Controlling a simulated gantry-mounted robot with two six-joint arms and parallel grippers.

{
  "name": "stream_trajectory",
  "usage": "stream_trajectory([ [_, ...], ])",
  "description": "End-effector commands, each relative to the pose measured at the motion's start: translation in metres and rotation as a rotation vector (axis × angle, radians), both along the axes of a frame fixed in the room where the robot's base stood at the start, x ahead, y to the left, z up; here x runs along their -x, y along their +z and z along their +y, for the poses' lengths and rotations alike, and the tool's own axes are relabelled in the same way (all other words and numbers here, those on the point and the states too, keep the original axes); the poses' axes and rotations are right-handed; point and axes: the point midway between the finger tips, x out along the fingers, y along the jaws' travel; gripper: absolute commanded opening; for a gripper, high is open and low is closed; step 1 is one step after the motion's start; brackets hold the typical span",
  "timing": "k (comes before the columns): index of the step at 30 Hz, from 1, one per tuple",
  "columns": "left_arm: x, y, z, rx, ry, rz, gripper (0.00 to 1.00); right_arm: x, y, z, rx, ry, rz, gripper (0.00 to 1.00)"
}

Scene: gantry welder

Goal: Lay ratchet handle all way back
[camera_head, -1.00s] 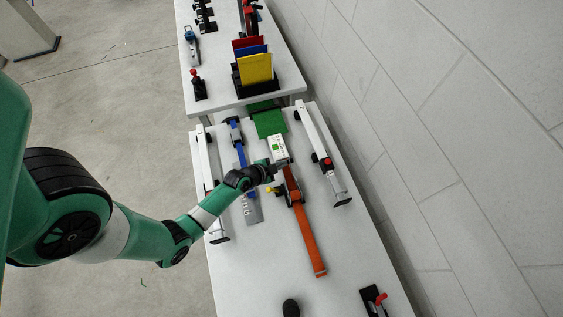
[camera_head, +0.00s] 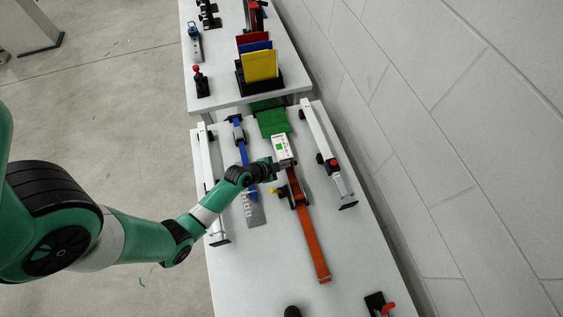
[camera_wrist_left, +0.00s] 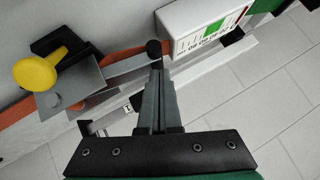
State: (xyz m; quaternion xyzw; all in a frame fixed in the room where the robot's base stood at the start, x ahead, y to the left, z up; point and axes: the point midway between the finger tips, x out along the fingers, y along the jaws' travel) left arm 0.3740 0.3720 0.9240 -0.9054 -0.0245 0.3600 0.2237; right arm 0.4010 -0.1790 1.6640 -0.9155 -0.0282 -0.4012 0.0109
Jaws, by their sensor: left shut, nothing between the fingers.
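The ratchet (camera_head: 291,193) sits on the orange strap (camera_head: 314,245) in the middle of the near table. In the left wrist view its grey metal handle (camera_wrist_left: 125,66) ends in a dark round grip (camera_wrist_left: 153,47). My left gripper (camera_head: 290,164) is at the far end of the ratchet, beside the white box. In the left wrist view, my left gripper's fingers (camera_wrist_left: 157,78) are shut and empty, with their tips at the dark grip. I cannot tell whether they touch it. The handle's full angle is hard to tell. My right gripper is not in view.
A yellow knob (camera_head: 274,190) stands left of the ratchet; it also shows in the wrist view (camera_wrist_left: 38,70). A white box with a green panel (camera_head: 282,149) lies just beyond. White rails flank the strap, and a blue tool (camera_head: 242,150) lies left.

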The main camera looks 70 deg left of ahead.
Motion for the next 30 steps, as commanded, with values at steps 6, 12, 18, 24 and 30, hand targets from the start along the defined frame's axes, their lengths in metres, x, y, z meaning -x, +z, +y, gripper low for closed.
stream_trajectory([
  [6,-0.001,0.037,-0.009,-0.001,-0.007,0.0,0.0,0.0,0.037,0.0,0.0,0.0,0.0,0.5],
  [12,0.031,0.067,-0.018,-0.001,-0.002,0.0,0.0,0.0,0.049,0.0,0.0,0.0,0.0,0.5],
  [18,0.062,0.094,-0.024,-0.001,-0.003,-0.001,0.0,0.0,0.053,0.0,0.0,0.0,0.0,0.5],
  [24,0.072,0.103,-0.027,0.0,-0.006,0.0,0.0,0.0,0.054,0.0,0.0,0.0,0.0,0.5],
  [30,0.072,0.103,-0.027,0.0,-0.006,0.0,0.0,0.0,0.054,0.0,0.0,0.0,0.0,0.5],
])
